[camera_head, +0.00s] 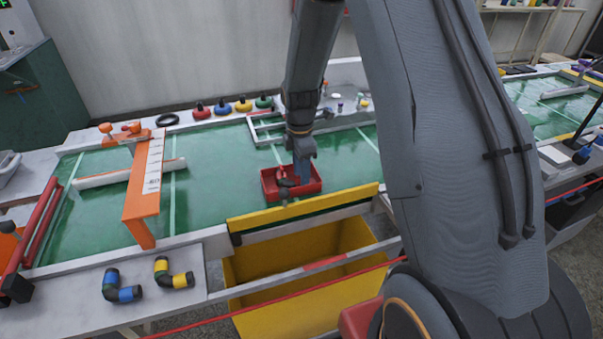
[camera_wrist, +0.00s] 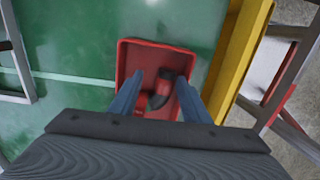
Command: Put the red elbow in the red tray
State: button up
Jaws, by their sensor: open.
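The red tray (camera_head: 309,189) sits on the green mat near the yellow edge strip. The red elbow (camera_head: 282,178), with dark ends, is in the tray; it also shows in the wrist view (camera_wrist: 158,98). My gripper (camera_head: 296,179) is pointed down at the tray, and its blue fingers (camera_wrist: 161,90) are apart, one on each side of the elbow in the wrist view. The gripper is open. Whether a finger touches the elbow I cannot tell. The near part of the tray (camera_wrist: 126,62) is hidden behind my gripper in the wrist view.
A blue elbow (camera_head: 121,286) and a yellow elbow (camera_head: 174,274) lie on the white front ledge. An orange bridge (camera_head: 146,190) stands on the mat at left. A yellow bin (camera_head: 300,270) is below the front edge. Several coloured knobs stand along the back.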

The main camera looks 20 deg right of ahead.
notch_tip(320, 180, up, 15)
jog(key=p, duration=0.4)
dwell(0.9)
jog(key=shift+a+f, duration=0.1)
jog(key=s+a+r+m, duration=0.1)
jog(key=s+m, duration=0.8)
jog(key=s, duration=0.2)
jog(key=s+a+r+m+t, duration=0.1)
jog(key=s+a+m, duration=0.1)
jog(key=s+m, duration=0.7)
jog(key=shift+s, duration=1.45)
jog(key=shift+r, duration=0.1)
